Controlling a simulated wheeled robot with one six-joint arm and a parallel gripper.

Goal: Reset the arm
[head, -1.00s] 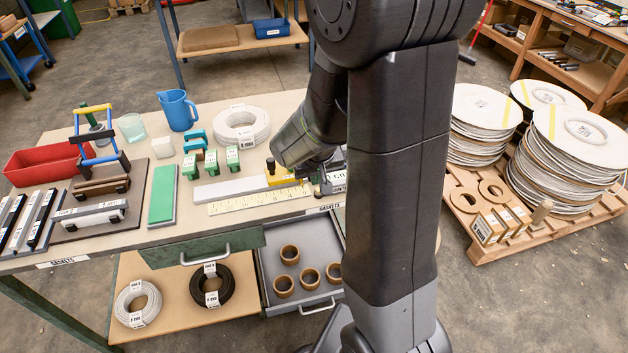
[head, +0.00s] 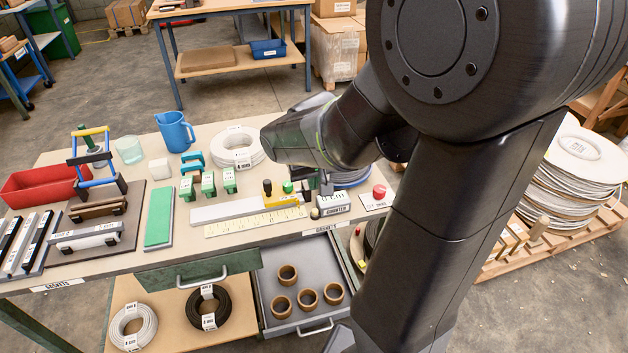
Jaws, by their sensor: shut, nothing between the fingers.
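My arm (head: 440,190) rises through the right half of the head view. Its wrist part (head: 300,138) reaches left over the bench, above the white coil's right edge and the counter. My gripper cannot be made out; the wrist and forearm hide that end. No object shows as carried by the arm.
The bench (head: 110,258) is crowded below the wrist: a counter (head: 333,204), a red button (head: 379,191), a ruler (head: 255,222), green blocks (head: 208,184), a white coil (head: 237,147) and a blue jug (head: 175,132). An open drawer (head: 262,290) juts out in front. Stacked discs (head: 585,160) stand right.

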